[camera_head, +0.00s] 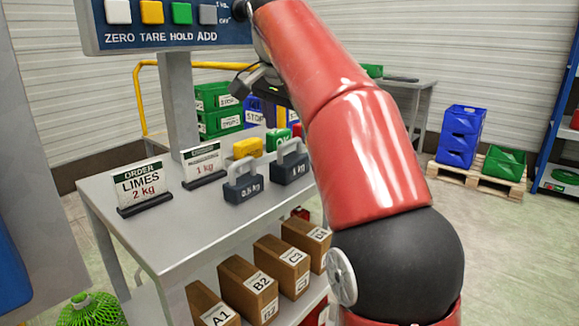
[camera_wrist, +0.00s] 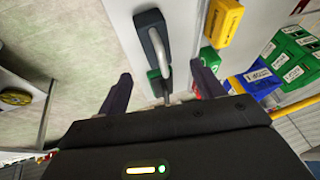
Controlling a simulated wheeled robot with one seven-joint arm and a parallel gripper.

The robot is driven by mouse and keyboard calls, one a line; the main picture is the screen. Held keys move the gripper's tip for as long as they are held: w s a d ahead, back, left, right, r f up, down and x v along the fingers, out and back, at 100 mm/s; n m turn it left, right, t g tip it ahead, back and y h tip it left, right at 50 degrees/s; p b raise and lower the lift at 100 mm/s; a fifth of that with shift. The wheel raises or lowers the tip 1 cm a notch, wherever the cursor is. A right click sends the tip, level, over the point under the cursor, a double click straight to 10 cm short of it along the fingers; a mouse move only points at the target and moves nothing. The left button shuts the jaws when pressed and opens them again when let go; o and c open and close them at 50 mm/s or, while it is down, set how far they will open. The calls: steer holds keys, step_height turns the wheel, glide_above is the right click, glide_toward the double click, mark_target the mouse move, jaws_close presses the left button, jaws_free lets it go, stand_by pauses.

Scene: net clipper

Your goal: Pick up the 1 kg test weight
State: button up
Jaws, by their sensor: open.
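The 1 kg test weight (camera_head: 290,168) is a dark blue-grey block with a pale loop handle, upright on the grey table beside my red arm. A smaller 0.5 kg weight (camera_head: 243,188) stands to its left. In the wrist view a dark weight (camera_wrist: 149,22) with a pale loop handle (camera_wrist: 164,58) is ahead of my gripper (camera_wrist: 160,72); its label does not show. My gripper is open, with the fingers on either side of the handle's near end in the picture. I cannot tell the height gap. In the head view my arm hides the fingers.
A yellow block (camera_head: 248,148) and a green OK block (camera_head: 278,139) stand behind the weights. A scale display (camera_head: 165,38) rises above on a post. Cartons (camera_head: 248,289) fill the shelf below.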

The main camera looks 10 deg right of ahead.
mark_target(294, 156)
steer(key=shift+w+f, duration=0.3)
steer(key=shift+w, duration=0.05)
steer(key=x, duration=0.2)
steer(key=b+x, duration=0.1)
steer(key=x, duration=0.2)
steer(key=shift+s+d+f+b, duration=0.15)
steer(key=shift+d+f+b, duration=0.25)
steer(key=shift+d, duration=0.1)
steer(key=shift+w+f, duration=0.3)
steer(key=shift+f, duration=0.15)
jaws_close()
steer(key=shift+r, duration=0.15)
